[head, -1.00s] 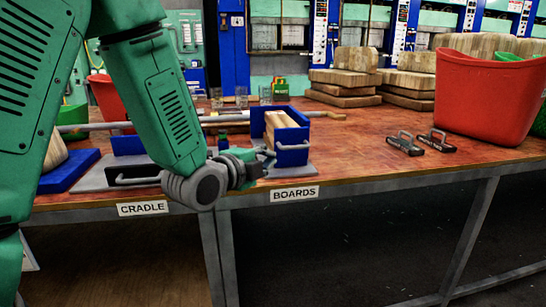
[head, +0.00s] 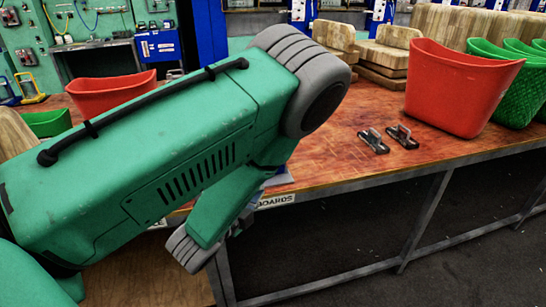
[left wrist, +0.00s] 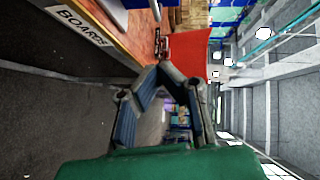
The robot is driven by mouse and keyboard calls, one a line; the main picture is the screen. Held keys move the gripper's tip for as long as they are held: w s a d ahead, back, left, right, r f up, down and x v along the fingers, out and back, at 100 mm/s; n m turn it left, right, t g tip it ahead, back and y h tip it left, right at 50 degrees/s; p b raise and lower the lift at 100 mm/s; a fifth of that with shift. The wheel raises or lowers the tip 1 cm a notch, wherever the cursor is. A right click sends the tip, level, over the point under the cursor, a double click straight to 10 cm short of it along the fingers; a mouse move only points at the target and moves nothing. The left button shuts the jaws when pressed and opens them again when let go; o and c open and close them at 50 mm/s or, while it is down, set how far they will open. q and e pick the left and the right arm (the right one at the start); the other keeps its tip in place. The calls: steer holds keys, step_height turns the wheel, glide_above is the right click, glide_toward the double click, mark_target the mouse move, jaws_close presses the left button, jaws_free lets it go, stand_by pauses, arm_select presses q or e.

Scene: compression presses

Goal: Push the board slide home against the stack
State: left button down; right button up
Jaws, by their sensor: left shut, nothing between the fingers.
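In the head view my left arm covers the board slide and its stack. Only a corner of the grey base plate (head: 280,178) shows beside the arm, above the partly covered BOARDS label (head: 277,201). My left gripper is mostly hidden behind the arm there. In the left wrist view the gripper (left wrist: 163,68) is shut and empty, its fingers meeting in front of the table's edge. The BOARDS label (left wrist: 82,25) is at upper left in that view. A bit of blue (left wrist: 135,4) shows at its top edge; I cannot tell whether it is the slide. My right gripper is not in view.
Two dark handled clamps (head: 373,141) lie on the table right of the arm. A red bin (head: 460,87) and green bins (head: 500,90) stand at the right, with wooden blocks (head: 385,52) behind. Another red bin (head: 112,94) is at the left. The table's front right is clear.

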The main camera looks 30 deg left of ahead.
arm_select(q)
steer(key=w+a, duration=0.1)
steer(key=w, duration=0.3)
steer(key=w+a+f, duration=0.1)
steer(key=w, duration=0.3)
steer(key=w+a+f, duration=0.1)
steer(key=w, duration=0.3)
steer(key=shift+w+a+f, duration=0.15)
steer(key=shift+a, duration=0.25)
steer(key=shift+w+a+b, duration=0.5)
steer(key=shift+w+a, duration=0.6)
steer(key=shift+a, duration=0.1)
